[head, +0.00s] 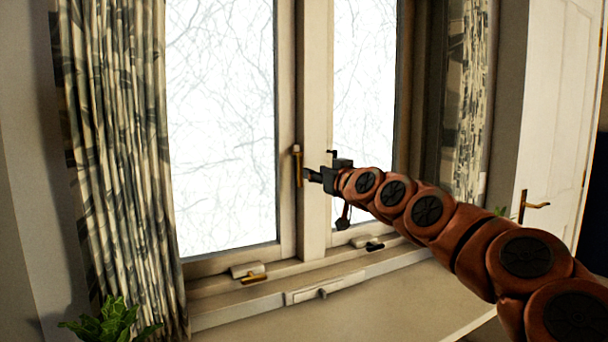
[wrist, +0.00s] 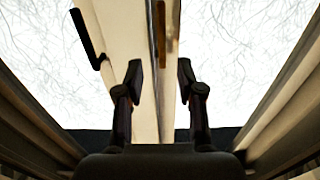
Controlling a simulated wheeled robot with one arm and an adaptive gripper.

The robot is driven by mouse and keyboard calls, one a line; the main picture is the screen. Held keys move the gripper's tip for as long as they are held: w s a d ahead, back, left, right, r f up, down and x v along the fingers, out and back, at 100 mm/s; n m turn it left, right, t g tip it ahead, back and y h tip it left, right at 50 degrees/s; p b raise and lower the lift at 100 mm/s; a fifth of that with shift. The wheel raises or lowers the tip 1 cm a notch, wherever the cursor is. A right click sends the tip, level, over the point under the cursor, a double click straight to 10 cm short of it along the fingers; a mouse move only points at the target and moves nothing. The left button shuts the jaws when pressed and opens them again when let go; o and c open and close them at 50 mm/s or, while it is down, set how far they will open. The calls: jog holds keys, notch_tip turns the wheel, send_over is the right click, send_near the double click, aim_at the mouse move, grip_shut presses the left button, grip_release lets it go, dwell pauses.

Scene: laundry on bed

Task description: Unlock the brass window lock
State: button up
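An upright brass window lock handle (head: 297,168) is on the frame of the left window pane in the head view. A narrow brass piece, probably this handle, shows at the top middle of the wrist view (wrist: 161,20). My gripper (head: 309,174) is just right of the handle in the head view; whether it touches is unclear. In the wrist view, my gripper (wrist: 160,78) has two dark fingers spread apart with nothing between them. The brass piece lies beyond the fingertips, roughly in line with the gap.
A brass latch (head: 253,278) and a black latch (head: 374,246) are low on the frame. A dark handle (wrist: 88,38) is left in the wrist view. A patterned curtain (head: 115,150) and plant (head: 110,322) are left; a white door (head: 555,110) is right.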

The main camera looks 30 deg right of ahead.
aim_at(301, 168)
jog(key=shift+w+d+p, duration=0.15)
jog(key=shift+w+p, duration=0.3)
jog(key=shift+w, duration=2.95)
grip_shut()
